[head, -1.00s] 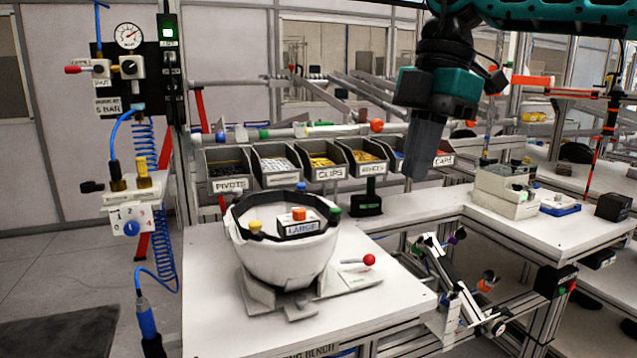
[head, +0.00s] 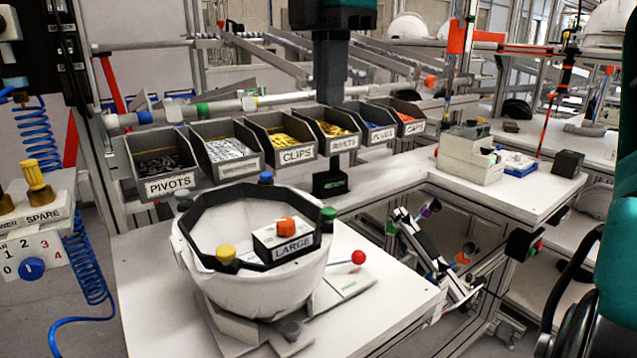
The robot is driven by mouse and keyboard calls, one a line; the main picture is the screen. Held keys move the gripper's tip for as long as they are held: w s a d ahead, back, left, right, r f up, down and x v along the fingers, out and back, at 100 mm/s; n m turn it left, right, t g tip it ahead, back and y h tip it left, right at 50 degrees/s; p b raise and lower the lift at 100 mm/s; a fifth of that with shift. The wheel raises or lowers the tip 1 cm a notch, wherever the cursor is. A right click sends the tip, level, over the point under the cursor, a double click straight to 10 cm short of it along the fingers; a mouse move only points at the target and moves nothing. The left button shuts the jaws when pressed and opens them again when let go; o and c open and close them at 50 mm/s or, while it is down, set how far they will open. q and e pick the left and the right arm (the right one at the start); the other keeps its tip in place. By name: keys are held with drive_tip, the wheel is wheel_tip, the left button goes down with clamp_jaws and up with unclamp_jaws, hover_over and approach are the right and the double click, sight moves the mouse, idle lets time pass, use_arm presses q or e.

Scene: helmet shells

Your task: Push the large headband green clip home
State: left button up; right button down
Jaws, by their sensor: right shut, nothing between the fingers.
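The white helmet shell (head: 250,290) sits crown-down in a holder on the bench, with the black large headband (head: 206,215) along its inside rim. The green clip (head: 328,214) stands at the right of the rim; how deep it sits cannot be told. A yellow clip (head: 226,254) is at the front left, a blue one (head: 265,178) at the back. A block marked LARGE (head: 283,244) with an orange top shows inside the ring. My right gripper (head: 329,98) points down, shut and empty, in the picture above the green clip and apart from it. My left gripper is out of view.
Labelled bins, such as CLIPS (head: 284,138), line the back of the bench. The bench's front right is clear.

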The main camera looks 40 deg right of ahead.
drive_tip(key=shift+s, duration=0.15)
drive_tip(key=shift+f, duration=0.1)
approach(330, 210)
wheel_tip(330, 210, down, 6)
drive_tip(key=shift+r, duration=0.25)
drive_tip(key=shift+f, duration=0.7)
drive_tip(key=shift+b, duration=0.35)
